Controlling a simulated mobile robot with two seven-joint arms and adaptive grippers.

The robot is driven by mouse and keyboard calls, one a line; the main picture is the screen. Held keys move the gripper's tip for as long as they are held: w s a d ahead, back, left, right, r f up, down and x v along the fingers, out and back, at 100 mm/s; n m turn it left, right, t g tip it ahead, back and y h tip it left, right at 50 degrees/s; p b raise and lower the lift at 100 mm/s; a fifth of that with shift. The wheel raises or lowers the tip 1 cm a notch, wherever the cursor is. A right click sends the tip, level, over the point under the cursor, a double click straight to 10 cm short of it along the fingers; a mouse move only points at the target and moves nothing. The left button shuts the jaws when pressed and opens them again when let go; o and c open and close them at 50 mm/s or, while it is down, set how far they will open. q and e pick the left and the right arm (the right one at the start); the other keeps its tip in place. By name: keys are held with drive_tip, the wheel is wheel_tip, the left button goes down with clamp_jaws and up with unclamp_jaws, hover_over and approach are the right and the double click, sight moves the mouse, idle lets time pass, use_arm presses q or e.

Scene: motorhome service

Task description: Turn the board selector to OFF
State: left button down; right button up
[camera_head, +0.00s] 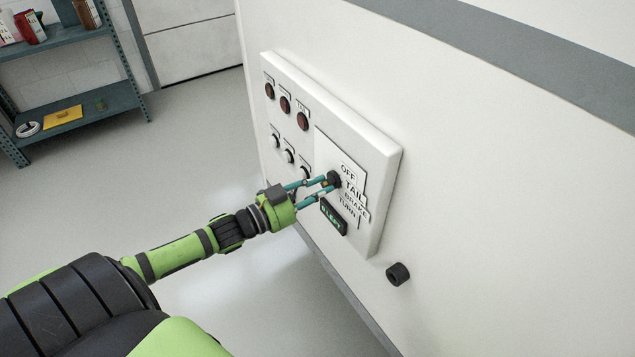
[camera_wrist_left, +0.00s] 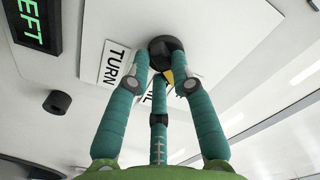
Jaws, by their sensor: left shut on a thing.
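The white board (camera_head: 385,165) is mounted on a pale wall. Its selector is a dark round knob (camera_head: 335,178) beside the labels OFF (camera_head: 348,171), TAIL, BRAKE and TURN. My left gripper (camera_head: 327,184) reaches in from the left, its teal fingers shut around the knob. In the left wrist view the fingers (camera_wrist_left: 160,84) close on the dark knob (camera_wrist_left: 166,47), with a yellow mark showing between them. The TURN label (camera_wrist_left: 115,65) is beside it. The fingers hide part of the knob, so I cannot tell which label it points to. My right gripper is not in view.
A green-lit display (camera_head: 333,216) sits below the knob; it reads LEFT in the left wrist view (camera_wrist_left: 36,22). A black round fitting (camera_head: 398,274) protrudes from the wall. Shelves (camera_head: 75,105) stand far left.

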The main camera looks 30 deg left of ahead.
use_arm(q)
drive_tip(key=shift+n+p, duration=0.3)
drive_tip(key=shift+n, duration=0.3)
drive_tip(key=c, duration=1.1)
unclamp_jaws()
drive_tip(key=shift+o, duration=0.2)
drive_tip(key=v, duration=1.2)
